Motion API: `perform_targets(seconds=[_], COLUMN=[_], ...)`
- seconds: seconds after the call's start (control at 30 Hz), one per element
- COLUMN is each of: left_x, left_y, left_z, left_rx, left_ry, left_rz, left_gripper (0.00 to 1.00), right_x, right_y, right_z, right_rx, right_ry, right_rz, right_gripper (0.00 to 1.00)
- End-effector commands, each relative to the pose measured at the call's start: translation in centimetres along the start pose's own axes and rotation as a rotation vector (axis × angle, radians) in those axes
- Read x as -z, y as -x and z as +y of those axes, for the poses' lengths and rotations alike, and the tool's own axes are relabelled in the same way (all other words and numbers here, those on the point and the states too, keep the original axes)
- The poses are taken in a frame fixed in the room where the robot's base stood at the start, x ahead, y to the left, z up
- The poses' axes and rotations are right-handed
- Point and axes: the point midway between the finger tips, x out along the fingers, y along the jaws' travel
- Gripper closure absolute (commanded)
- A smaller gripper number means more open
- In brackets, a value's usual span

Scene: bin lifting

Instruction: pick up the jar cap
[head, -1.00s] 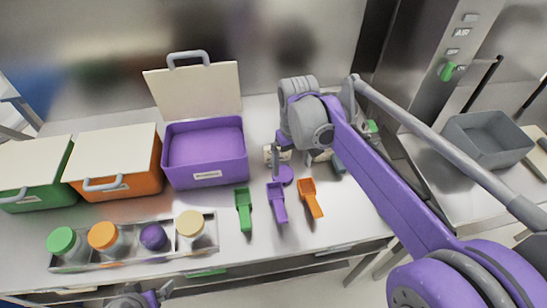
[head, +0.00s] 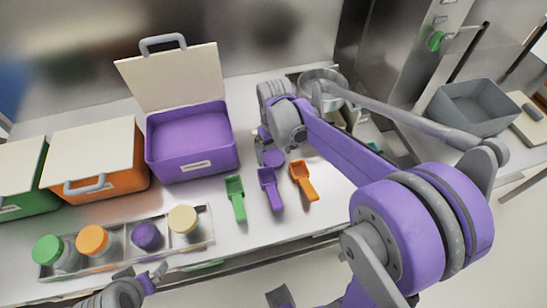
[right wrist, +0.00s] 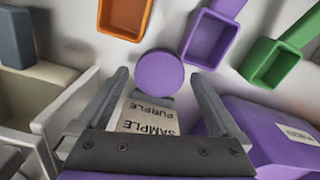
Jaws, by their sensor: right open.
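The right wrist view shows the cap (right wrist: 160,73) between and just beyond the fingertips of my right gripper (right wrist: 158,86). This gripper is open, with no visible contact on the cap; in the head view it (head: 266,143) partly covers the cap's surroundings. A pale label reading SAMPLE PURPLE (right wrist: 150,115) shows between the fingers, nearer the palm. My left gripper (head: 153,275) is low at the bottom edge, front of the jar rack; its opening is unclear.
Green (head: 236,198), purple (head: 271,188) and orange (head: 304,180) scoops lie close in front of the cap. A rack (head: 207,243) of jars stands at the front left. Orange (head: 98,160) and green bins stand farther left. A grey tub (head: 472,107) is at right.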

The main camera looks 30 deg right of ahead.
Motion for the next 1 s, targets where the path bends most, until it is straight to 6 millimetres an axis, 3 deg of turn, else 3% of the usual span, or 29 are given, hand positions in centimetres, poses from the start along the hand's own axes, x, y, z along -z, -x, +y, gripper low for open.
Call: perform_targets(seconds=[0.13, 0.37, 0.77, 1.0], left_x=[-0.1, -0.1, -0.1, -0.1], left_y=[-0.1, -0.1, -0.1, -0.1], left_z=[0.0, 0.0, 0.0, 0.0], left_rx=[0.000, 0.000, 0.000, 0.000], left_ry=[0.000, 0.000, 0.000, 0.000], left_rz=[-0.001, -0.001, -0.001, -0.001], left_gripper=[0.00, 0.00, 0.00, 0.00], right_x=[0.0, 0.0, 0.0, 0.0], right_y=[-1.6, -1.8, -1.7, -1.6], right_z=[0.0, 0.0, 0.0, 0.0], right_rx=[0.000, 0.000, 0.000, 0.000], right_ry=[0.000, 0.000, 0.000, 0.000], right_rz=[0.000, 0.000, 0.000, 0.000], right_gripper=[0.00, 0.00, 0.68, 0.70])
